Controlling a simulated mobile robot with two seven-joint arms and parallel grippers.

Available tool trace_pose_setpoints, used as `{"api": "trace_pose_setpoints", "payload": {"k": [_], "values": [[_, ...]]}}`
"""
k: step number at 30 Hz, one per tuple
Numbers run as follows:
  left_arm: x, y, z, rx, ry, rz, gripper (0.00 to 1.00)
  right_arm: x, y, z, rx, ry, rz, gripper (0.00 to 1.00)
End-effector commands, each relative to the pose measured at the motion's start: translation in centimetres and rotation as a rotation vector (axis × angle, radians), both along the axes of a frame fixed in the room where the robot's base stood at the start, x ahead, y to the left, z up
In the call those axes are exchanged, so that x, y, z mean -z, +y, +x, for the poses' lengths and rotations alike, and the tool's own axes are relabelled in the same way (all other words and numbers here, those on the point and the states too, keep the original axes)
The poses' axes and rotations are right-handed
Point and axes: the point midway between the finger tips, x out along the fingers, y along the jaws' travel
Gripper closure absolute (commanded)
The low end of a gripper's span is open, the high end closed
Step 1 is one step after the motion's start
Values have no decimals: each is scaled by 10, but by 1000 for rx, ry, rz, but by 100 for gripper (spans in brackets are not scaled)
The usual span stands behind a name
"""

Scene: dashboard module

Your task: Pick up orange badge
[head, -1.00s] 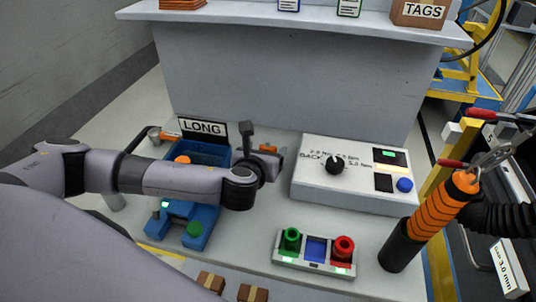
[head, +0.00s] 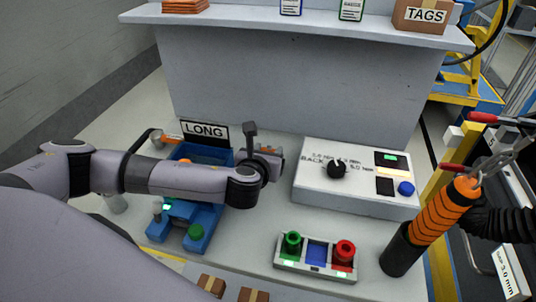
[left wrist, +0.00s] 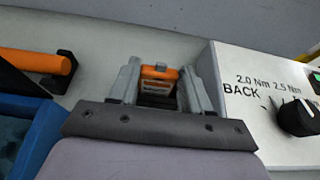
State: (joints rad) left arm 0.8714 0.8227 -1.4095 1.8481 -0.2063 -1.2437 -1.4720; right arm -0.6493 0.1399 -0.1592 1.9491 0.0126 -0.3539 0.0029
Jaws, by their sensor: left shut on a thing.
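The orange badge (left wrist: 160,76) is a small orange block with a pale label on its face. In the left wrist view it sits between the two grey fingers of my left gripper (left wrist: 160,88), which is shut on it. In the head view my left gripper (head: 271,157) is just left of the white console, and only a little orange shows at its fingers. Whether the badge touches the table is hidden. My right gripper is not in view.
The white console (head: 350,194) with a black knob is close right of the gripper. A blue fixture (head: 211,215) lies under my left arm, by the LONG sign (head: 205,131). A tray (head: 318,273) with green and red parts is nearer. An orange-handled tool (head: 440,215) stands right.

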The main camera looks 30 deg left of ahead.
Motion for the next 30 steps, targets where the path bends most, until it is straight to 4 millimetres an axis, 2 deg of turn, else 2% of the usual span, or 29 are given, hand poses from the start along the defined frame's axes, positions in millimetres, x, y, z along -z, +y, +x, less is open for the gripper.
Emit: {"api": "trace_pose_setpoints", "payload": {"k": [5,8,21,24,30], "values": [[-17,0,1,-1,-6,-1,81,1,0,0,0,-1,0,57],[-35,0,1,0,-6,-2,81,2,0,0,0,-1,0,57],[-155,0,1,1,-8,-2,81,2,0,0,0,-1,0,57],[-174,-1,0,2,-7,-1,81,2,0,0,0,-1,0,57],[-195,0,0,1,-3,-1,81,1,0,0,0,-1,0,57]]}}
